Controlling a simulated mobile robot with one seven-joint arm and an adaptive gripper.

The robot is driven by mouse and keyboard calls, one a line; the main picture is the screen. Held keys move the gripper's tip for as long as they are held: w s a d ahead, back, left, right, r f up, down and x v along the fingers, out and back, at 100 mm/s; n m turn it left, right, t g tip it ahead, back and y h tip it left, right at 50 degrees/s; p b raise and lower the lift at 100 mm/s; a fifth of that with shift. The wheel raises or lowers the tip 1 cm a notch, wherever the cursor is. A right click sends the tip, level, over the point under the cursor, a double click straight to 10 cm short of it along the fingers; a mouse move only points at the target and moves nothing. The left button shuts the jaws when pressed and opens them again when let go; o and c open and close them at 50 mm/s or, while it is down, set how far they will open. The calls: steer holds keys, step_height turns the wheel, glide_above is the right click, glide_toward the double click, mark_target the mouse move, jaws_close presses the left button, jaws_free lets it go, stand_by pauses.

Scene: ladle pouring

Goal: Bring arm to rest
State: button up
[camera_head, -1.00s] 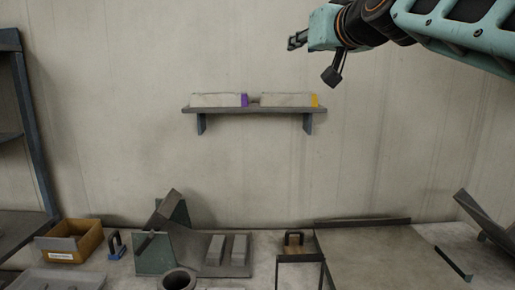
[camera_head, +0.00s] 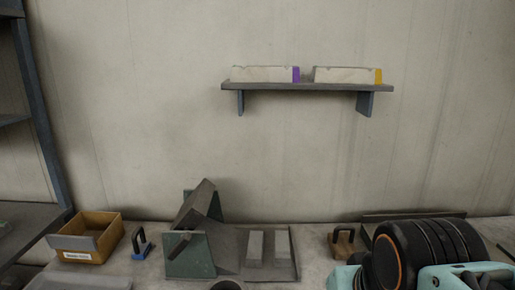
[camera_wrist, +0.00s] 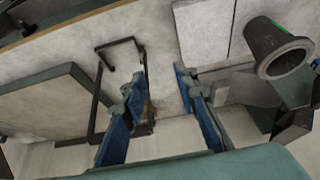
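My gripper (camera_wrist: 158,80) shows in the wrist view with its two blue fingers spread apart. Nothing is between them. The gripper is above the worktop and points down at it. In the head view my arm (camera_head: 425,255) is low at the right edge, over the right part of the bench. The gripper end is out of that view, below the frame. A dark round pot (camera_wrist: 275,50) with a green mark stands to the right of the fingers in the wrist view. Its rim (camera_head: 228,286) just shows at the bottom of the head view.
A bench holds a cardboard box (camera_head: 88,238), a blue-based handled block (camera_head: 141,243), a green-sided stand (camera_head: 190,255), a brown handled block (camera_head: 344,242) and a dark thin frame (camera_wrist: 100,85). A wall shelf (camera_head: 308,87) carries two pale bars. The wall between shelf and bench is bare.

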step_height(320, 180, up, 17)
steer(key=p, duration=1.3)
steer(key=shift+w+f+p, duration=0.2)
steer(key=shift+w+p, duration=0.05)
steer(key=shift+p, duration=0.1)
steer(key=shift+d, duration=0.15)
